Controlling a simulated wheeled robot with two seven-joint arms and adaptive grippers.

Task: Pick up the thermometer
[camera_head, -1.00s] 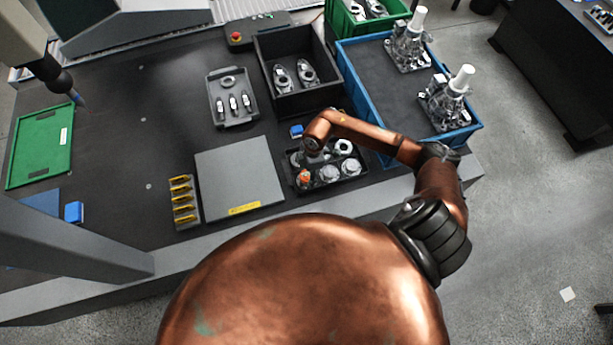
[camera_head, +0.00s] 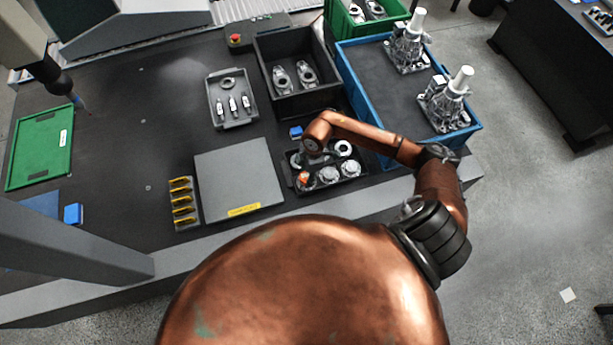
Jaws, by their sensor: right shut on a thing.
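My right arm reaches in from the right over a black compartment tray (camera_head: 352,184) near the front of the table. My right gripper (camera_head: 303,167) points down at the tray's left side and is mostly hidden under my copper wrist. It is shut on a small orange-and-white thing, which I take to be the thermometer (camera_head: 304,178). Only a little of that thing shows, so I cannot tell whether it touches the tray. My left gripper is out of view.
Pale round parts (camera_head: 344,147) fill other compartments. A blue block (camera_head: 296,132) lies behind the tray, a grey plate (camera_head: 238,180) to its left. A blue bin (camera_head: 345,75) with two metal assemblies and a black bin (camera_head: 290,42) stand behind.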

